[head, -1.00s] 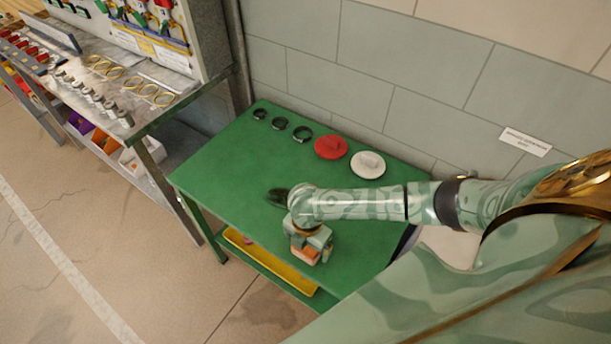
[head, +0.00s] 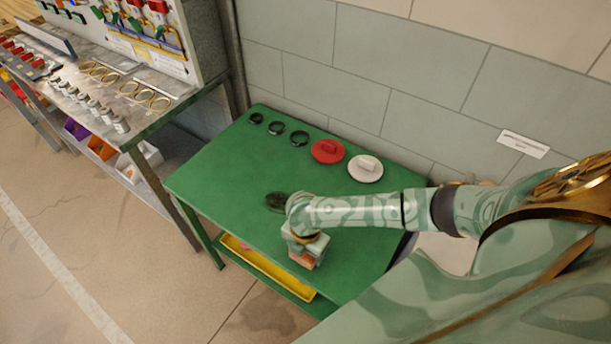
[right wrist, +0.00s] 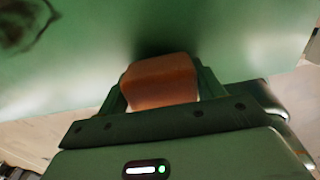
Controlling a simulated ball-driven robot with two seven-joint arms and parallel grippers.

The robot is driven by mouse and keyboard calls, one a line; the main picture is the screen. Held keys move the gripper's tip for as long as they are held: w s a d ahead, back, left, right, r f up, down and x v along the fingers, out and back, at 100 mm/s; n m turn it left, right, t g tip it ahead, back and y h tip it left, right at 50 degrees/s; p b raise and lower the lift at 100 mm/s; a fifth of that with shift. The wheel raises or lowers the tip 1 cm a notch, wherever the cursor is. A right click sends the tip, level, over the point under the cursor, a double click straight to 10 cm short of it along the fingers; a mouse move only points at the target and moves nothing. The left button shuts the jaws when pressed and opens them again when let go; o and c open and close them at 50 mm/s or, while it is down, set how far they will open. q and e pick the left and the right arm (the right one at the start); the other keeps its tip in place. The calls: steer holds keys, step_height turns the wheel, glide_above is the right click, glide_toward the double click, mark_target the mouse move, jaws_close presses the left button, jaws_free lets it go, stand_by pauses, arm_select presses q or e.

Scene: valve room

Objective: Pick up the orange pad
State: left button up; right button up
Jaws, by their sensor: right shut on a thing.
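The orange pad (right wrist: 160,82) is a small block between the two fingers of my right gripper (right wrist: 160,92) in the right wrist view. The fingers are shut on it from both sides. In the head view the right gripper (head: 307,258) is over the near edge of the green table (head: 225,170), and part of the orange pad (head: 302,260) shows below the gripper body. I cannot tell whether the pad touches the tabletop. My left gripper is not in view.
Several black rings, one of them here (head: 278,128), a red disc (head: 327,151) and a white disc (head: 365,168) line the table's back edge by the wall. A dark smudge marks the tabletop. A yellow tray (head: 268,268) sits below. A workbench (head: 185,85) stands at left.

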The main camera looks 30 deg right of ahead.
steer(key=s+r+p, duration=0.1)
steer(key=r, duration=0.1)
steer(key=s+r+p, duration=0.2)
steer(key=r, duration=0.1)
steer(key=s+a+r+p, duration=0.1)
steer(key=r, duration=0.2)
steer(key=shift+s, duration=0.15)
steer(key=s+a+r+p, duration=0.2)
steer(key=s+r+p, duration=0.1)
steer(key=s, duration=0.6)
steer(key=shift+s+a+r, duration=0.2)
steer(key=shift+r, duration=0.3)
